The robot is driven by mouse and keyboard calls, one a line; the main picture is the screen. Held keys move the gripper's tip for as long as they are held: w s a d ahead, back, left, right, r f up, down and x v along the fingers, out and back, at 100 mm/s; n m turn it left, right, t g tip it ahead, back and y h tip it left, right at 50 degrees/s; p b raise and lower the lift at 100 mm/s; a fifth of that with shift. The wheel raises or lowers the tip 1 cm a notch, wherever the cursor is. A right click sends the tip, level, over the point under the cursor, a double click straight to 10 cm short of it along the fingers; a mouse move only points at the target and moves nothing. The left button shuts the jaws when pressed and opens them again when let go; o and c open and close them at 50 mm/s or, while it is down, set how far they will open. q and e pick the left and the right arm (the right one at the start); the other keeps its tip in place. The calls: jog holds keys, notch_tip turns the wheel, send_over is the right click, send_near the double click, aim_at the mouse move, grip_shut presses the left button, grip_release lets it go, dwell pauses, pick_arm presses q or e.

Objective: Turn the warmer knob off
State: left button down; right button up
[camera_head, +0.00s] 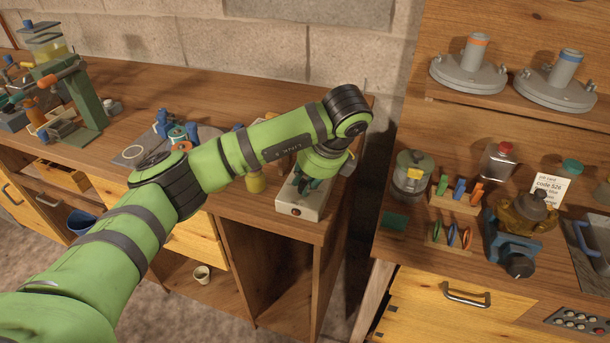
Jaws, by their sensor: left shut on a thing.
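My left arm crosses the view from the lower left, and its gripper (311,187) points down at the top of a small white box (300,207) at the right end of the left bench. The gripper is shut on a small part at the box top, which its fingers mostly hide. The box has a small brown round spot on its front. On the right bench stands a blue device (511,247) with a black knob (519,267) on its front and an amber flask (528,210) on top. The knob's setting cannot be read.
A glass jar (411,173), racks of coloured pieces (457,192) and a red-capped bottle (498,160) stand on the right bench. Two grey lidded discs (468,73) sit on the shelf above. A gap separates the benches. A green stand (85,105) is far left.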

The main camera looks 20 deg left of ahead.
pick_arm(q)
jog(key=shift+w+n+g+p, duration=0.1)
jog(key=shift+n+g+p, duration=0.2)
jog(key=shift+n, duration=0.5)
jog(key=c, duration=1.1)
grip_release()
jog(key=shift+d+r, duration=0.2)
jog(key=shift+r, duration=0.25)
jog(key=v, duration=1.1)
jog(key=shift+d+f, duration=0.1)
